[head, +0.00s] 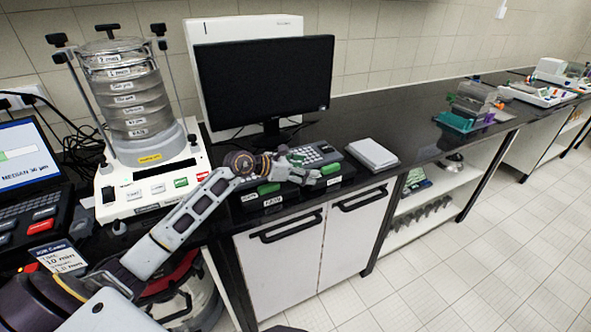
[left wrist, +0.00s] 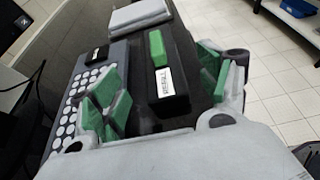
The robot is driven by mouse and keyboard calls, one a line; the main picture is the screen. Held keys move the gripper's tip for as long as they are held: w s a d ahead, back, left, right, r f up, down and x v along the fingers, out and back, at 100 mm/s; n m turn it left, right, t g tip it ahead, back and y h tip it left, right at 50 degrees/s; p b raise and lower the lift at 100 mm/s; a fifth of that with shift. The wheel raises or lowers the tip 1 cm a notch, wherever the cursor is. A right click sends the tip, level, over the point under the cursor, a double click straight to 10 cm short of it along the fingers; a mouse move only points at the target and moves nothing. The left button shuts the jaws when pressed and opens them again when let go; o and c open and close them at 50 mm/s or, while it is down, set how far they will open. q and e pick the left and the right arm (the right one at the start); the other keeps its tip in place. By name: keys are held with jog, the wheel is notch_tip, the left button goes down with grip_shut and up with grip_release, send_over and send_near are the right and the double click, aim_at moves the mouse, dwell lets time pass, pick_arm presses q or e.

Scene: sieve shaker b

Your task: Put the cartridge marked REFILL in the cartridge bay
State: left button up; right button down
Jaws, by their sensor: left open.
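My left gripper (head: 305,167) reaches in from the left over the front of the keypad device. In the left wrist view its two green-padded fingers (left wrist: 160,85) are spread apart, with nothing gripped. Between and beyond them lies a black block with a green part and a white label, a cartridge (left wrist: 172,98); the label seems to read REFILL. In the head view a label (head: 333,182) shows just right of the fingers. Labelled dark pieces, one with a green top (head: 268,188), stand at the counter edge left of it. I cannot make out an empty bay. My right gripper is not in view.
The keypad device (head: 318,155) lies close beside the gripper. A grey flat box (head: 372,154) is to its right. Behind stands a monitor (head: 265,80); at left, a sieve shaker (head: 150,180) and a laptop (head: 30,160).

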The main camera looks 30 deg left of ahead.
pick_arm(q)
jog(key=v, duration=0.2)
jog(key=shift+s+a, duration=0.2)
jog(key=shift+s, duration=0.05)
jog(key=shift+s+a+r, duration=0.2)
jog(key=shift+s, duration=0.05)
jog(key=shift+s+r, duration=0.1)
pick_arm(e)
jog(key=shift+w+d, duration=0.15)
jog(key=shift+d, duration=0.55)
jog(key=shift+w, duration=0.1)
